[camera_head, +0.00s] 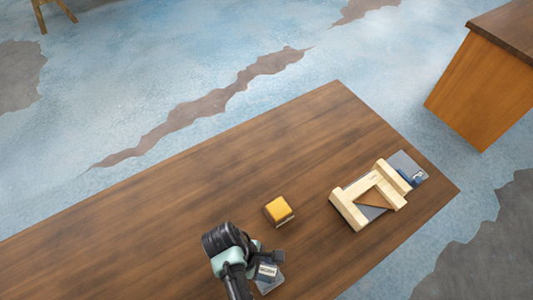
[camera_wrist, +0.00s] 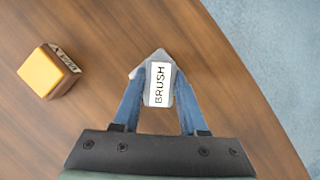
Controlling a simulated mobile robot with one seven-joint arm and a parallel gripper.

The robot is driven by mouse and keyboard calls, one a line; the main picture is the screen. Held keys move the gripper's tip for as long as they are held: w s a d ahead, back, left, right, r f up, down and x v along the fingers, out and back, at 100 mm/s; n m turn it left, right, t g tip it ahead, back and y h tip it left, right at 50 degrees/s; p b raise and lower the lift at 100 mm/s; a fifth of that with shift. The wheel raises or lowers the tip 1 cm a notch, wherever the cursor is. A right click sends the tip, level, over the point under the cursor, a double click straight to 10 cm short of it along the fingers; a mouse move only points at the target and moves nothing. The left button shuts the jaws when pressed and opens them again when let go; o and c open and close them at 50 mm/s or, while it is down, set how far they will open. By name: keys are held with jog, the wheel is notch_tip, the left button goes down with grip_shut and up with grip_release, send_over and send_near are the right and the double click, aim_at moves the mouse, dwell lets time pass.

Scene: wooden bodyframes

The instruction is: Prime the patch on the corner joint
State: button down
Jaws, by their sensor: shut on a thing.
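My gripper (camera_wrist: 160,88) is shut on the brush (camera_wrist: 159,84), with its two blue fingers on either side of the white label reading BRUSH. In the head view my gripper (camera_head: 268,268) is near the table's front edge, left of the wooden frame. A grey piece shows around and beneath the label; I cannot tell whether the brush is lifted clear of it. The pale wooden corner frame (camera_head: 345,209) lies toward the table's right end, with a brown triangular piece (camera_head: 377,199) inside its corner. I cannot make out the patch.
A yellow-topped block (camera_head: 279,208) with dark sides stands between my gripper and the frame; it also shows in the wrist view (camera_wrist: 42,72). A grey plate (camera_head: 405,161) with a small blue item (camera_head: 416,177) lies beside the frame. The table's left part (camera_head: 130,240) is clear.

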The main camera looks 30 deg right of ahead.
aim_at(267, 270)
jog(key=shift+r+p, duration=3.5)
jog(key=shift+p, duration=0.15)
jog(key=w+a+r+m+g+y+b, duration=0.1)
jog(key=w+a+r+m+y+b, duration=0.1)
jog(key=w+a+m+b, duration=0.6)
jog(key=a+m+y+b, duration=0.1)
jog(key=b, duration=0.3)
jog(key=shift+w+a+g, duration=0.2)
jog(key=shift+w+g, duration=0.05)
jog(key=shift+g, duration=0.05)
jog(key=shift+w, duration=0.1)
